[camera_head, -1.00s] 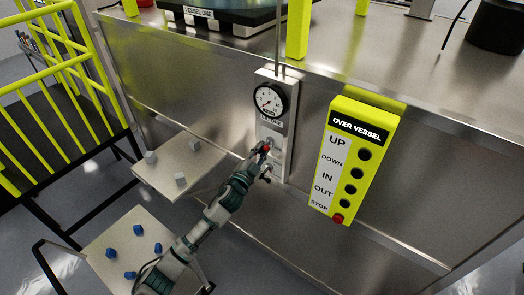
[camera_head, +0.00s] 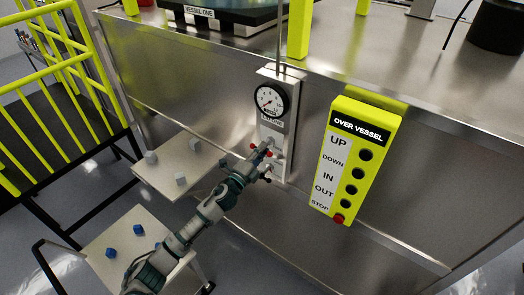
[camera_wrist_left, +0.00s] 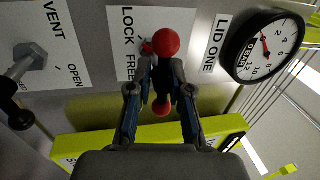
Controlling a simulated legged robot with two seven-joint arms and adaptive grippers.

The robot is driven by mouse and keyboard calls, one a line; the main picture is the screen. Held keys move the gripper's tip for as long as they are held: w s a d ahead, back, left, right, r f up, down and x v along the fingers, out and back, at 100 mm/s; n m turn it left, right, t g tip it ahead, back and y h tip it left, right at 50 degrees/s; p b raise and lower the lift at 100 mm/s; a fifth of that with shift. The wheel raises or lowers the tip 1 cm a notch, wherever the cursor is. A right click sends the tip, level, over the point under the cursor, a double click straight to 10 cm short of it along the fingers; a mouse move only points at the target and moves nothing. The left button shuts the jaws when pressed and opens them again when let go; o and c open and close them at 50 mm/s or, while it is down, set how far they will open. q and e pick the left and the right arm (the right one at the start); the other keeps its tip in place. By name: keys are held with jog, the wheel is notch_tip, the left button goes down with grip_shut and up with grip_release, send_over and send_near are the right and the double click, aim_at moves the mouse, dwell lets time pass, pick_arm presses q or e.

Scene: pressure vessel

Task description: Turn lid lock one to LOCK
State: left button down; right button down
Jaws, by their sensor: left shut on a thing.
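The lid lock one handle is a bar with a red ball (camera_wrist_left: 165,42) at one end and a second red ball (camera_wrist_left: 161,107) at the other. Its LOCK / FREE plate (camera_wrist_left: 128,38) is partly covered by the fingers. In the head view the handle's red end (camera_head: 253,146) shows below the gauge. My left gripper (camera_wrist_left: 160,78) is shut on the handle between the two balls, and it also shows in the head view (camera_head: 263,152). My right gripper is not in view.
The pressure gauge (camera_head: 271,99) labelled LID ONE is above the handle. A VENT valve with a grey bolt (camera_wrist_left: 28,60) is beside it. The yellow OVER VESSEL button box (camera_head: 354,160) stands close to the right. Step plates (camera_head: 190,165) with blocks are at lower left.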

pick_arm(q)
jog(key=shift+r+m, duration=0.25)
jog(key=shift+m, duration=0.05)
jog(key=c, duration=1.2)
grip_release()
jog(key=shift+s+f, duration=0.1)
jog(key=shift+s, duration=0.05)
jog(key=shift+s+f, duration=0.1)
jog(key=shift+f, duration=0.05)
jog(key=v, duration=1.1)
jog(key=shift+s+a, duration=0.15)
jog(key=shift+a, duration=0.2)
jog(key=shift+d, duration=0.1)
